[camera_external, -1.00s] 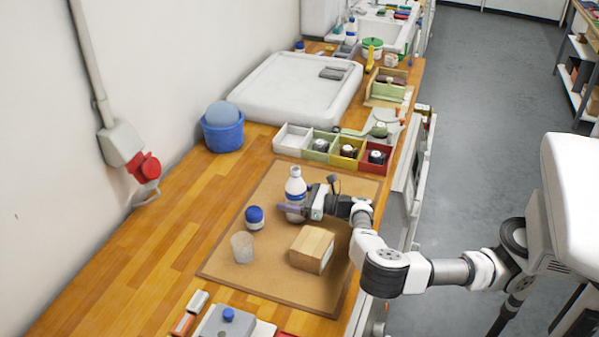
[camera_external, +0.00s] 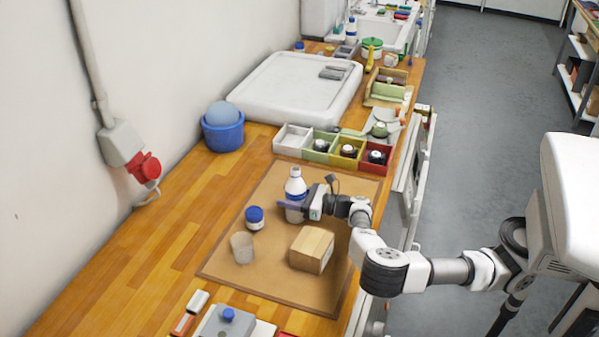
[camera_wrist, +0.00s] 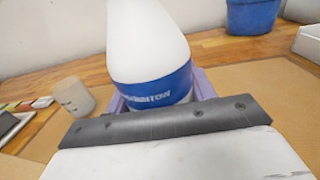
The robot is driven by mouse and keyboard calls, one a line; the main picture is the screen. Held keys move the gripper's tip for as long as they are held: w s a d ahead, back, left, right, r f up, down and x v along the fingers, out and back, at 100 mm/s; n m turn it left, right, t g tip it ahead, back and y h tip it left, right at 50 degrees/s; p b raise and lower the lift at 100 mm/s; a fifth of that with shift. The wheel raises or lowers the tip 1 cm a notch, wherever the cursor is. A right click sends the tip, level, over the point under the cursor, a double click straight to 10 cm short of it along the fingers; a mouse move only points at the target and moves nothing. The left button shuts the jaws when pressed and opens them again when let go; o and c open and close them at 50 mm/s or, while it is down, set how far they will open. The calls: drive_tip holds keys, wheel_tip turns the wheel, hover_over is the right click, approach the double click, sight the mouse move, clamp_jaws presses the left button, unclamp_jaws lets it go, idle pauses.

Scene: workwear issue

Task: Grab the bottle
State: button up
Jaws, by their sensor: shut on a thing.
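The white bottle (camera_external: 296,186) with a blue label band stands upright on the brown mat (camera_external: 225,269). In the wrist view the bottle (camera_wrist: 148,45) fills the upper middle, with its blue band low down between the purple fingers. My gripper (camera_external: 291,205) comes in from the right and is shut on the bottle at its middle. In the wrist view my gripper (camera_wrist: 160,98) is partly hidden behind its dark front plate. The bottle's base is partly hidden by the gripper in the external view and out of sight in the wrist view.
On the mat are a blue-capped jar (camera_external: 254,217), a translucent cup (camera_external: 242,248) and a cardboard box (camera_external: 312,249). Behind stand colored bins (camera_external: 318,146) and a blue bucket (camera_external: 223,131). The wooden counter (camera_external: 150,250) left of the mat is mostly clear.

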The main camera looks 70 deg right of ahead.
drive_tip(key=shift+r, duration=0.25)
